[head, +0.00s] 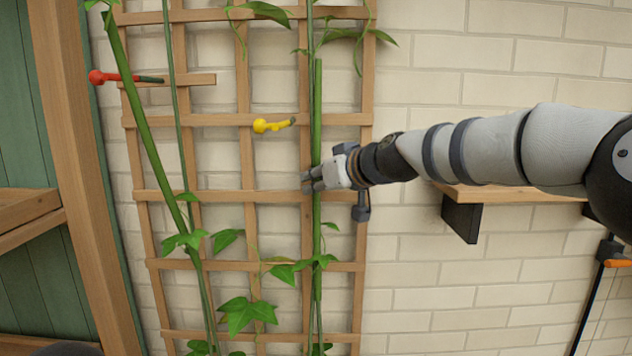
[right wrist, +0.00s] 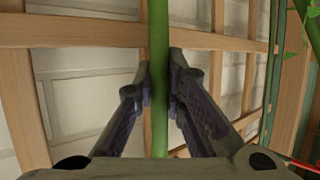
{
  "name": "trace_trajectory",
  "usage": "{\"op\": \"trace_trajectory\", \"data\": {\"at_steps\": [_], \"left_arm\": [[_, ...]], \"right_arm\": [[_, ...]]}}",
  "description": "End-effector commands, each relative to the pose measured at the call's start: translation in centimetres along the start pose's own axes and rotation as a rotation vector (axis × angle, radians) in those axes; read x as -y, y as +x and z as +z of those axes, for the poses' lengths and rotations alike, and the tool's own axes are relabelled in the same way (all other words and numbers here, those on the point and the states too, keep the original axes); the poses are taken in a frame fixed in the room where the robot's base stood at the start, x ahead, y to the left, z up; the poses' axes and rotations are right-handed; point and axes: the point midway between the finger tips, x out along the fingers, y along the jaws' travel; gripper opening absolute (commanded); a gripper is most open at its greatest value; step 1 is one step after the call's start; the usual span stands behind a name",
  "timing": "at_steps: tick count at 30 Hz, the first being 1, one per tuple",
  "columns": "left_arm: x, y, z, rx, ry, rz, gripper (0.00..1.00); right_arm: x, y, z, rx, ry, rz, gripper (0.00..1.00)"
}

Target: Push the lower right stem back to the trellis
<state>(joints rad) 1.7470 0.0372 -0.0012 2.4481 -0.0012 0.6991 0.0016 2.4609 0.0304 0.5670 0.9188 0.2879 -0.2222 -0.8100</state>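The lower right stem (head: 317,120) is a thick green stem standing nearly upright in front of the right part of the wooden trellis (head: 220,120). Its upper end shows as a blunt tip. My right gripper (head: 309,181) reaches in from the right at about mid-height of the trellis. In the right wrist view the stem (right wrist: 158,40) runs between the two fingers, which close in on both its sides and appear to touch it. The trellis slats (right wrist: 100,34) lie just behind. Any gap between stem and slats is hard to judge. My left gripper is not in view.
A yellow clip-like piece (head: 268,126) sits near the middle of the trellis and a red one (head: 105,77) at its left. A longer green stem (head: 150,140) leans across the left side. A wooden shelf (head: 500,194) is under my right arm. A brick wall stands behind.

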Motion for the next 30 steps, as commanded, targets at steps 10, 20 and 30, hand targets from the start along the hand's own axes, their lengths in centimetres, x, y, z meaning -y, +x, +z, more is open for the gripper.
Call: {"op": "trace_trajectory", "data": {"at_steps": [10, 20, 30], "left_arm": [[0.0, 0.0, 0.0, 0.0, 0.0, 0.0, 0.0], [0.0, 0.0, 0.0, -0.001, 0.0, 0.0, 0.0], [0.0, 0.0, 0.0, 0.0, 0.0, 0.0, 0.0]], "right_arm": [[-0.2, 0.0, -0.1, -0.004, -0.002, 0.005, 0.32], [-0.3, -4.7, -0.2, -0.005, -0.002, 0.005, 0.32], [-0.2, -11.6, -0.1, -0.005, -0.003, 0.006, 0.32]]}}
